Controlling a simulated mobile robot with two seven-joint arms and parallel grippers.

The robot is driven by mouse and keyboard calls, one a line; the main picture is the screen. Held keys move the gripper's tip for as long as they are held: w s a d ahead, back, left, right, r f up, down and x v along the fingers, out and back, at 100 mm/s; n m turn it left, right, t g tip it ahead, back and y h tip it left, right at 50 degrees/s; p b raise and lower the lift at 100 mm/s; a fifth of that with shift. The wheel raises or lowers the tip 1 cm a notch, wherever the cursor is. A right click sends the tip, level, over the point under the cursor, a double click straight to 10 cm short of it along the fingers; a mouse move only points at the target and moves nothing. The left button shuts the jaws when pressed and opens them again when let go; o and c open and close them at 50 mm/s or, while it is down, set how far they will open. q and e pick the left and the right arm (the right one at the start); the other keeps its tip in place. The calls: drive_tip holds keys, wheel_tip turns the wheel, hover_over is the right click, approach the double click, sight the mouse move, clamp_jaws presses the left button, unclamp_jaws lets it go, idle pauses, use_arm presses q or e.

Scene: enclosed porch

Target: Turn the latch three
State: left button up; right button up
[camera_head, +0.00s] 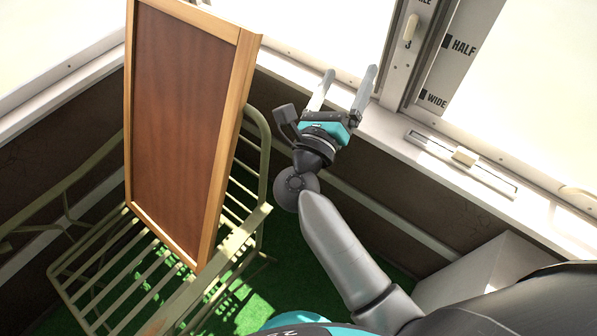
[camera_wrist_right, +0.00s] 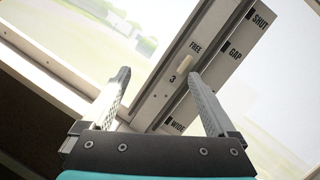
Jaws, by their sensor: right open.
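Latch three is a small cream lever on the pale window post, seen at the top of the head view (camera_head: 411,27) and between my finger lines in the right wrist view (camera_wrist_right: 185,62). It lies roughly along the post, with "FREE" printed beside one end and "3" near the other. My right gripper (camera_head: 350,73) is open and empty, left of and below the latch in the head view. In the right wrist view its two fingers (camera_wrist_right: 160,76) point toward the post, apart from the latch. My left gripper is out of view.
A strip marked HALF and WIDE (camera_head: 437,98) runs beside the post; SHUT and GAP show in the wrist view. A slider plate (camera_head: 463,157) lies on the sill. A framed brown board (camera_head: 185,125) stands on a slatted metal chair (camera_head: 90,295) at left.

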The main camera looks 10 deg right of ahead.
drive_tip(key=a+f+n+y+b, duration=0.3)
drive_tip(key=f+n+y, duration=0.3)
drive_tip(key=f+n, duration=0.5)
drive_tip(key=a+f+n+y+b, duration=0.3)
drive_tip(key=a+f+n+y, duration=0.2)
drive_tip(key=f+n, duration=0.7)
wheel_tip(320, 180, down, 2)
drive_tip(key=shift+a+f+t+y+b, duration=0.1)
drive_tip(key=shift+a+t+y+b, duration=0.25)
drive_tip(key=shift+y, duration=0.85)
drive_tip(key=shift+d, duration=0.1)
